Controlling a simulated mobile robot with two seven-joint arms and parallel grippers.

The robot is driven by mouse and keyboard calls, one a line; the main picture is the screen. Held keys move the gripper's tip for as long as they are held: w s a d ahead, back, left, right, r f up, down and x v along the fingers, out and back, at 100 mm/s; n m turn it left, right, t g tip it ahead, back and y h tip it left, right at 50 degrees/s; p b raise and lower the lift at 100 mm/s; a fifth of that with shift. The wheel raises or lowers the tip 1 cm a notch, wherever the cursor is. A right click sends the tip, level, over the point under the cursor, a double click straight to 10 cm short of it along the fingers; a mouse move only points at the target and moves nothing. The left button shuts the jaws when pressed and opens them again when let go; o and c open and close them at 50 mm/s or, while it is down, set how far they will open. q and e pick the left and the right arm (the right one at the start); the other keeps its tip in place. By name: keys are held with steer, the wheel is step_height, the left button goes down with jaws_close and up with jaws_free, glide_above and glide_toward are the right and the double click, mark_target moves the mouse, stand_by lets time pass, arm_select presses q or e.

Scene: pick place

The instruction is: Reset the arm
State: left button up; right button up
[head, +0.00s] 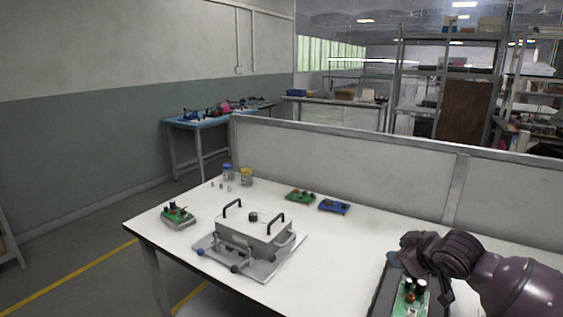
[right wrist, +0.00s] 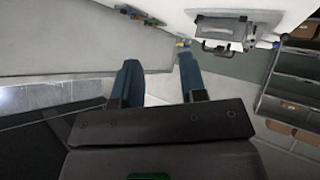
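My right arm comes in from the right in the head view, bent over the right end of the white table (head: 335,255). Its right gripper (head: 394,259) is small and dark there, and its fingers are hard to make out. In the right wrist view the two blue fingers of this gripper (right wrist: 159,58) stand well apart with nothing between them. The table and a grey fixture with handles (right wrist: 220,28) appear upside down beyond the fingers, apart from them. My left gripper is not in view.
The grey fixture (head: 254,238) stands left of my arm on its plate. Green boards (head: 177,216) (head: 300,196), a blue board (head: 334,207) and small jars (head: 246,177) lie around it. A green board (head: 411,298) shows beside my wrist. A partition (head: 340,167) borders the back edge.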

steer(key=s+a+f+t, duration=0.1)
steer(key=s+f, duration=0.1)
steer(key=s, duration=0.1)
steer(key=s+a+f+t+y, duration=0.1)
steer(key=s+a+f, duration=0.1)
steer(key=s+f, duration=0.1)
steer(key=s+a+f+t+p, duration=0.1)
steer(key=s+f, duration=0.2)
steer(key=s, duration=0.2)
steer(key=shift+s+a+t+y, duration=0.2)
steer(key=shift+a+t+y, duration=0.1)
steer(key=shift+a, duration=0.1)
steer(key=s+d+f+m+g+h, duration=0.1)
steer(key=s+f+m, duration=0.1)
steer(key=s+f, duration=0.3)
steer(key=s+d+f+m+g+h+p, duration=0.1)
steer(key=s+f, duration=0.3)
steer(key=s, duration=0.8)
steer(key=s+d+f+m+h, duration=0.2)
steer(key=s+f, duration=0.3)
steer(key=s, duration=0.4)
steer(key=shift+s+f+m+g+h, duration=0.3)
steer(key=shift+s+f+m+g, duration=0.1)
steer(key=shift+m, duration=0.4)
